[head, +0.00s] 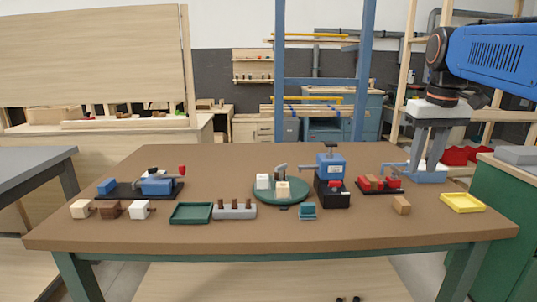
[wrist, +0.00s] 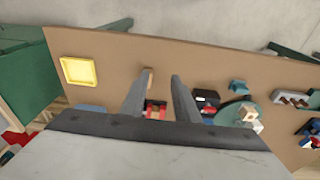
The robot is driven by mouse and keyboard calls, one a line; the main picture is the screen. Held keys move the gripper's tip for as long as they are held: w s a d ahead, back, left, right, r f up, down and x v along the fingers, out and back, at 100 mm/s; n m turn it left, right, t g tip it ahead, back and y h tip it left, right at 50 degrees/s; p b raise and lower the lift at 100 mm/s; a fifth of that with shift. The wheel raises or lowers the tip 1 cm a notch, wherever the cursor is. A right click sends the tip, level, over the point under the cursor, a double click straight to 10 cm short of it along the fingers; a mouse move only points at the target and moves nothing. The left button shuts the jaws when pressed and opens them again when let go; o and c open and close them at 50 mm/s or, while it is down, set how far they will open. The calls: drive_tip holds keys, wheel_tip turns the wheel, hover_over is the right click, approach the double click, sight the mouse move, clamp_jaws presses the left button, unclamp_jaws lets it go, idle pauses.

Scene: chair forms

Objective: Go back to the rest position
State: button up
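My gripper (head: 430,155) hangs from the blue arm at the right of the head view, above the right part of the brown table (head: 240,165). In the wrist view my gripper (wrist: 160,76) shows two grey fingers spread apart with nothing between their tips. A small wooden block (head: 401,205) stands near the front right of the table, and it also shows between the fingers in the wrist view (wrist: 147,75), below them. A red and black fixture (head: 378,184) sits left of my gripper.
A yellow tray (head: 462,203) lies at the front right corner. A blue and black press (head: 331,178) and a green round plate (head: 280,190) stand mid-table. A green tray (head: 191,213), a grey rack (head: 235,211) and several small blocks lie left. The back of the table is clear.

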drive_tip(key=s+a+f+t, duration=0.1)
drive_tip(key=s+a+f, duration=0.3)
drive_tip(key=s+f, duration=0.6)
drive_tip(key=s+a+f+t, duration=0.2)
drive_tip(key=s+a+f, duration=0.2)
drive_tip(key=s+f, duration=0.6)
wheel_tip(320, 180, down, 5)
drive_tip(key=shift+s+r, duration=0.15)
drive_tip(key=shift+s, duration=0.1)
drive_tip(key=shift+o, duration=0.6)
drive_tip(key=shift+a, duration=0.1)
